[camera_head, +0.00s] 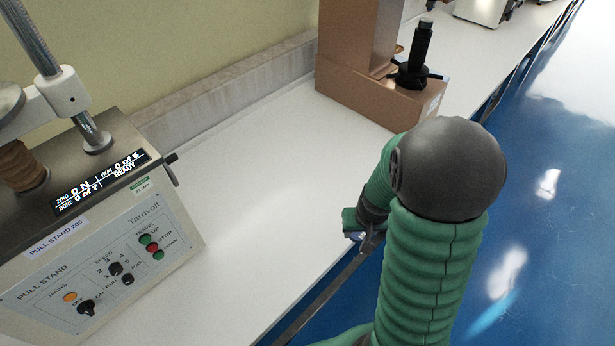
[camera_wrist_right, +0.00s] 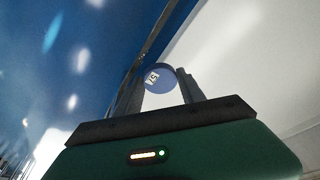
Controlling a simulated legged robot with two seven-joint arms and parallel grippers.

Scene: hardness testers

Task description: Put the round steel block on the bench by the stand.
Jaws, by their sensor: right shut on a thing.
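My right gripper (camera_wrist_right: 158,88) is shut on a round block (camera_wrist_right: 165,76) with a blue face and a small white label, held between its two fingers. In the head view my right gripper (camera_head: 370,239) is small and mostly hidden by my green arm, above the bench's front edge. The block cannot be made out clearly there. The pull stand (camera_head: 108,250), a grey box with a display reading READY, stands on the white bench (camera_head: 262,190) at the left. The gripper is to its right, apart from it. My left gripper is not in view.
A brown tester (camera_head: 365,95) with a black spindle (camera_head: 416,60) stands farther back on the bench. The bench between it and the pull stand is clear. A low ledge (camera_head: 220,95) runs along the wall. Blue floor (camera_head: 540,210) lies beyond the front edge.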

